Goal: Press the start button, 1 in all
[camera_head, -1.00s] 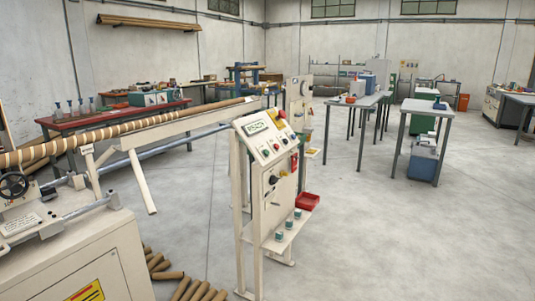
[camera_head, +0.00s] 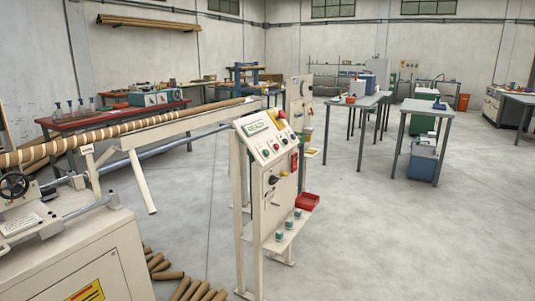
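A cream control console (camera_head: 262,190) stands upright on legs near the middle of the view. Its sloped top panel has a display (camera_head: 257,127) with green lettering that seems to read READY. A row of small buttons sits below the display; a green one (camera_head: 265,153) is at its left end. The labels are too small to read, so I cannot tell for certain which is the start button. A red knob on a yellow plate (camera_head: 281,115) is at the panel's upper right. Neither of my grippers is in view.
The winder housing (camera_head: 75,255) fills the lower left, with a long striped tube (camera_head: 130,124) running back from it. Cardboard tubes (camera_head: 190,289) lie on the floor between housing and console. A red tray (camera_head: 307,202) is at the console's right. The floor further right is open.

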